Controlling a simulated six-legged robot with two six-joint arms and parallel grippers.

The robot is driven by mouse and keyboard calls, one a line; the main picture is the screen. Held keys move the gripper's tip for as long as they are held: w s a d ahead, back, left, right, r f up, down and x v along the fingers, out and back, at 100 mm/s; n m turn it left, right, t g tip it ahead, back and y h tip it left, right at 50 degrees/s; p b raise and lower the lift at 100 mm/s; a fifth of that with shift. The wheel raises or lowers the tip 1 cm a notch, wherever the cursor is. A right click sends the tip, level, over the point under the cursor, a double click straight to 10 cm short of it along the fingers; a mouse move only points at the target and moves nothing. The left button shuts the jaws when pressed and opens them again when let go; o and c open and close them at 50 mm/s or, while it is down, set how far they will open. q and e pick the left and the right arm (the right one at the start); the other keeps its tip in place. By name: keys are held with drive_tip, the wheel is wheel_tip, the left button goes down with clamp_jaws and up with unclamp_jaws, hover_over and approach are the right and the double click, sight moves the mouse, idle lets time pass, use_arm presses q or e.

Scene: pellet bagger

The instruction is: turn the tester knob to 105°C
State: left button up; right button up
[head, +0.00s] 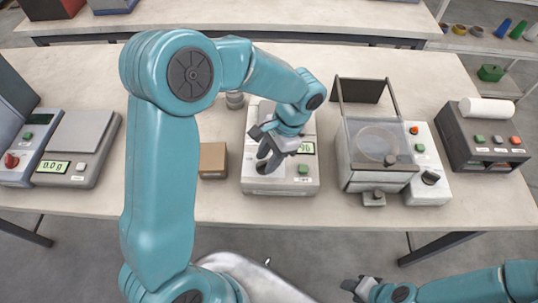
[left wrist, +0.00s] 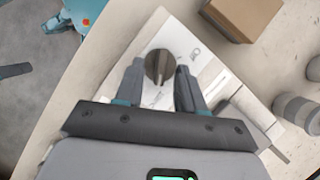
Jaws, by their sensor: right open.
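The tester (head: 285,186) is a pale box on the table, with a dark round knob (head: 262,168) at its front left. Its green display (head: 306,148) is partly covered by my arm; the digits "90" show at its end. My left gripper (head: 268,153) points down over the knob. In the left wrist view the knob (left wrist: 158,67) lies between the two fingertips, with a small gap on each side, so the gripper is open and empty. I cannot tell whether the tips are down level with the knob. My right gripper (head: 358,288) is open, low in front of the table.
A brown box (head: 213,160) stands just left of the tester. A machine with a clear cover (head: 378,148) stands to the right, and a scale (head: 78,146) to the far left. A grey cylinder (head: 235,100) is behind the box. The table's front strip is clear.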

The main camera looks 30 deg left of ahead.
use_arm(q)
drive_tip(key=shift+w+d+r, duration=0.15)
drive_tip(key=shift+w+r, duration=0.15)
drive_tip(key=shift+r, duration=0.1)
drive_tip(key=v, duration=1.5)
drive_tip(key=shift+r, duration=0.25)
drive_tip(key=shift+s, duration=0.1)
